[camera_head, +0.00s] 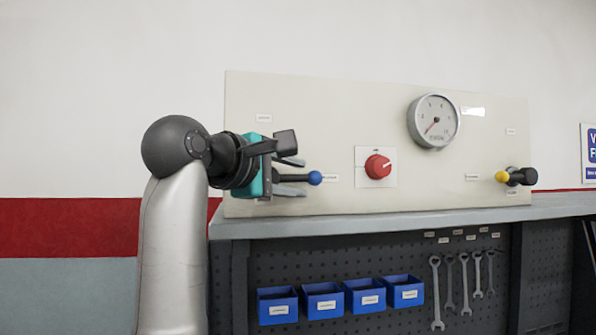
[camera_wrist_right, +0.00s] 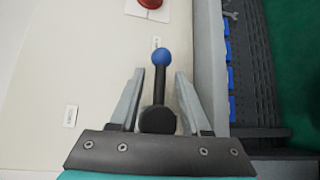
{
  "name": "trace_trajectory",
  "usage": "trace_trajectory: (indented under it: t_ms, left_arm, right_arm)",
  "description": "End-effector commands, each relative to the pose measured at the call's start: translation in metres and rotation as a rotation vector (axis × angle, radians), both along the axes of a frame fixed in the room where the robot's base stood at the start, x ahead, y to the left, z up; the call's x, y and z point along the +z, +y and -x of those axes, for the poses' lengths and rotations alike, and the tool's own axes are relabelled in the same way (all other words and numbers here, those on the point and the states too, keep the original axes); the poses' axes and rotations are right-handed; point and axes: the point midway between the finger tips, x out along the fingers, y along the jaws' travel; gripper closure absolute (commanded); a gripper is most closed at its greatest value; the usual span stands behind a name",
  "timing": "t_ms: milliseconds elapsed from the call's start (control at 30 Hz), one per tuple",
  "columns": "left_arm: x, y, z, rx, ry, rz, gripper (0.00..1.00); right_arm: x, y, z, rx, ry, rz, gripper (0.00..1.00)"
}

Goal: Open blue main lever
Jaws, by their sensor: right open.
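The blue main lever has a blue ball knob (camera_head: 315,178) on a black stem and sits at the left of the panel, pointing right. In the right wrist view the blue knob (camera_wrist_right: 162,56) and black stem show between two grey fingers. My right gripper (camera_head: 298,177) is open around the stem, with one finger above and one below in the head view. In the wrist view a gap shows on both sides of the stem, and the knob sticks out past the fingertips. The lever's base is mostly hidden by the gripper in the head view.
The cream panel (camera_head: 320,110) carries a round gauge (camera_head: 434,121), a red knob (camera_head: 377,166) and a yellow-tipped lever (camera_head: 503,176) at right. A grey worktop edge (camera_head: 400,218) runs just below. Blue bins (camera_head: 323,301) and wrenches (camera_head: 437,290) hang underneath.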

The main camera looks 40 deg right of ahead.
Motion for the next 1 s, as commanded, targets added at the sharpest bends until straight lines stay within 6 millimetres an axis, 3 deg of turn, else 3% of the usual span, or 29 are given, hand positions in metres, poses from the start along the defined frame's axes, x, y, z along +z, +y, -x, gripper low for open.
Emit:
trace_trajectory:
  t_ms: [133,467,867,1000]
  left_arm:
    - [0.0036,-0.0002,-0.0001,0.0,0.0,0.0,0.5]
    - [0.0036,-0.0004,-0.0004,0.0,-0.001,0.0,0.5]
    - [0.0037,-0.0004,-0.0007,0.0,-0.001,0.0,0.5]
    - [0.0037,-0.0003,-0.0008,0.0,-0.002,0.0,0.5]
  right_arm:
    - [-0.0012,-0.011,-0.0028,-0.001,0.0,0.001,0.53]
    - [-0.0023,-0.0131,-0.0036,0.0,-0.001,0.0,0.54]
    - [-0.0021,-0.0128,-0.0034,0.0,-0.001,0.0,0.99]
    - [-0.0021,-0.0128,-0.0034,0.0,-0.001,0.0,1.0]
